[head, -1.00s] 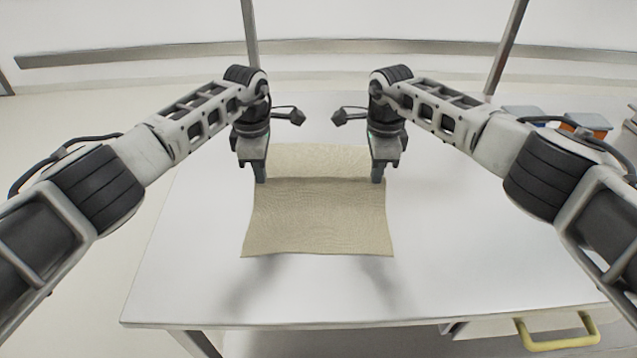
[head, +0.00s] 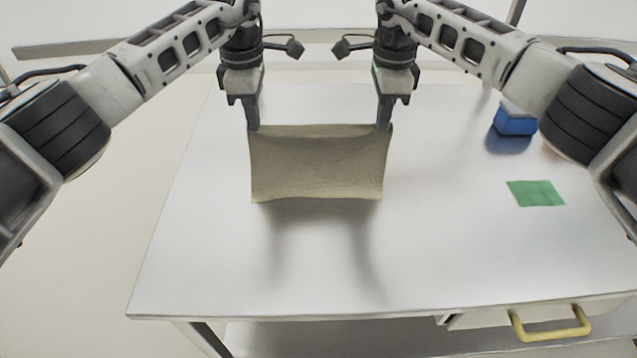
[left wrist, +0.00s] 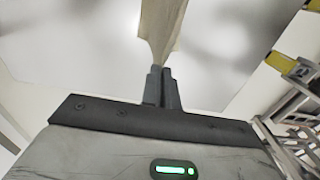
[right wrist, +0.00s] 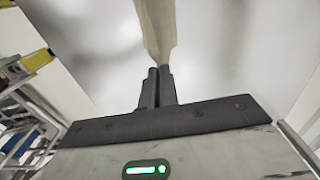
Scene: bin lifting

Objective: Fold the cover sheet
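The cover sheet (head: 318,168) is a beige woven cloth in the middle of the head view. It hangs from both grippers by its upper corners, its front side facing me, above the white table. My left gripper (head: 253,128) is shut on its upper left corner. My right gripper (head: 384,127) is shut on its upper right corner. The sheet also shows as a narrow strip at the fingertips in the left wrist view (left wrist: 160,32) and in the right wrist view (right wrist: 157,28). Whether its lower edge touches the table is hard to tell.
The white table (head: 440,240) is mostly clear around the sheet. A blue bin (head: 514,121) stands at the right, partly behind my right arm. A green flat square (head: 535,193) lies on the right side. A yellow drawer handle (head: 550,330) sticks out at the front right.

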